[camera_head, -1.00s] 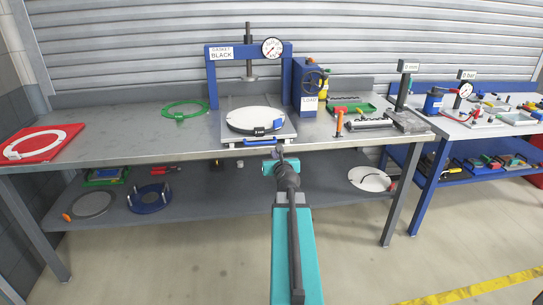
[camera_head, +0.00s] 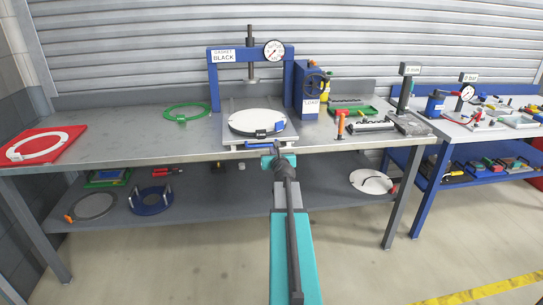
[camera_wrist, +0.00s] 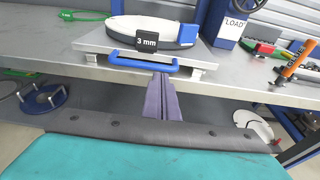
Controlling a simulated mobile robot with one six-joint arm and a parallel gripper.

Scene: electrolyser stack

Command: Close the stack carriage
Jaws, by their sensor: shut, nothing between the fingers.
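The stack carriage (camera_head: 235,136) is a grey plate at the front middle of the bench, sticking out from under the blue press frame (camera_head: 213,80). It bears a white round stack (camera_head: 257,119) with a black "3 mm" tag (camera_wrist: 147,41). A blue bar handle (camera_wrist: 143,62) runs along the carriage's front edge and overhangs the bench edge. My gripper (camera_wrist: 161,82) is shut and empty, its fingers pointing at the right half of the handle from the front. Whether the fingertips touch the handle I cannot tell.
A blue "LOAD" box (camera_head: 309,98) stands right of the press. A green ring (camera_head: 187,113) and a red mat with a white ring (camera_head: 75,133) lie left. An orange-handled tool (camera_head: 341,124) stands right. The lower shelf (camera_head: 225,193) holds rings and discs.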

